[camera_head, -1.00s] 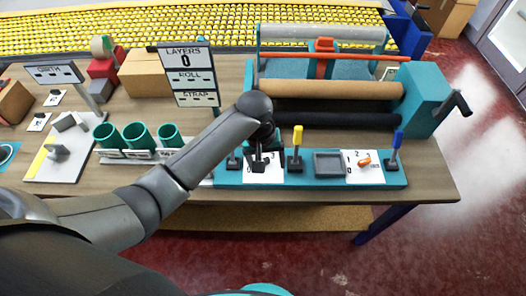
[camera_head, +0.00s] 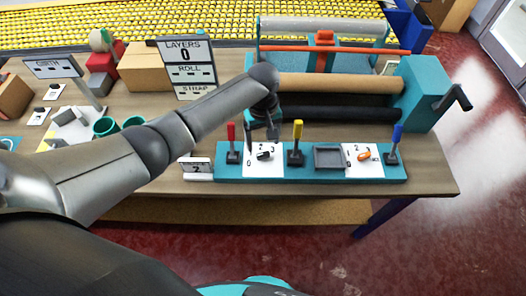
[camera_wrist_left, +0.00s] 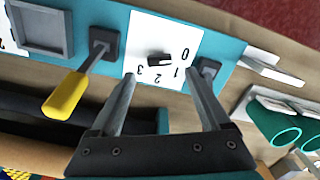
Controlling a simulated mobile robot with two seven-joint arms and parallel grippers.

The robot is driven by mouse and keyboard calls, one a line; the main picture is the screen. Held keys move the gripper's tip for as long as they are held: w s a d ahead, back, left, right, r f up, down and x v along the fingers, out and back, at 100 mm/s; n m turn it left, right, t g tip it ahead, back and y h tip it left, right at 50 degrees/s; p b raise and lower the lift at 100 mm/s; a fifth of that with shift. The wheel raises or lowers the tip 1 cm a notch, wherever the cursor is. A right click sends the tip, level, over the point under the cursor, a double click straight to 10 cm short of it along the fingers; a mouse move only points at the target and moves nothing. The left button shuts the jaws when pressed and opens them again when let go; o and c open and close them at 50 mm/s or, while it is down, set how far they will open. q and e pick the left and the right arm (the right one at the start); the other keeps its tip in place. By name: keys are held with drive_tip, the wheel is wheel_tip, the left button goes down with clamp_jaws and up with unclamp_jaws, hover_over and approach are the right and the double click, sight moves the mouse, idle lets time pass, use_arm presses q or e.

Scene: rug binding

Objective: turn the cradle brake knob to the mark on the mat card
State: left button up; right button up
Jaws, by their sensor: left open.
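Two dial knobs sit on the teal panel (camera_head: 222,172): a black knob (camera_head: 264,156) on a white plate and an orange knob (camera_head: 364,156) on another; which is the cradle brake is not labelled legibly. In the left wrist view the black knob (camera_wrist_left: 158,60) is ringed by 0, 1, 2 and 3, with a pale mark at its end toward 0 and 1. My left gripper (camera_head: 262,134) is open and empty, apart from the black knob, its fingertips (camera_wrist_left: 161,76) spread on either side in the wrist view. A small card (camera_head: 196,168) reads 2; I cannot tell whether it is the mat card.
Red (camera_head: 232,143), yellow (camera_head: 297,143) and blue (camera_head: 396,144) levers stand beside the dials. A grey square tray (camera_head: 331,158) lies between them. Rollers (camera_head: 340,84) with a crank (camera_head: 456,97) stand behind. Green cups (camera_head: 106,126) and a LAYERS sign (camera_head: 186,66) are at left.

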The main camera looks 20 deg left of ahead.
sight(263, 153)
use_arm(q)
wheel_tip(263, 153, down, 5)
drive_tip(key=shift+f+b, duration=0.15)
drive_tip(key=shift+b, duration=0.45)
clamp_jaws()
idle(0.3)
